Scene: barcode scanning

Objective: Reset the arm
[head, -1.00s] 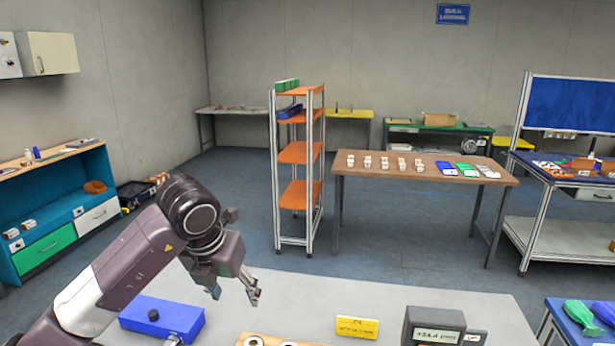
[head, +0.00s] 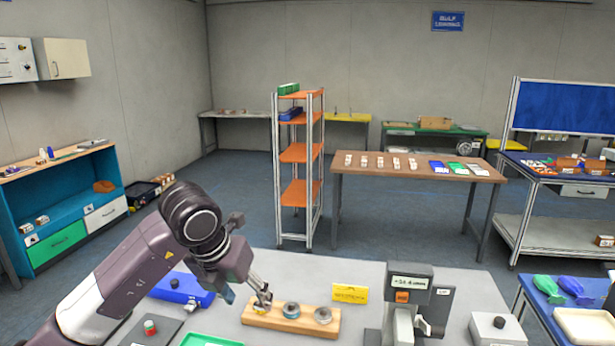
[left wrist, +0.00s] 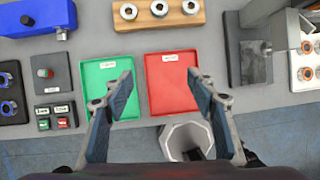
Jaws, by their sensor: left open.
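Nothing is between the fingers. My right gripper does not show.
The wooden block (head: 290,325) carries metal rings. A blue box (head: 182,290), a yellow sign (head: 350,294) and a grey display device (head: 408,283) stand around it.

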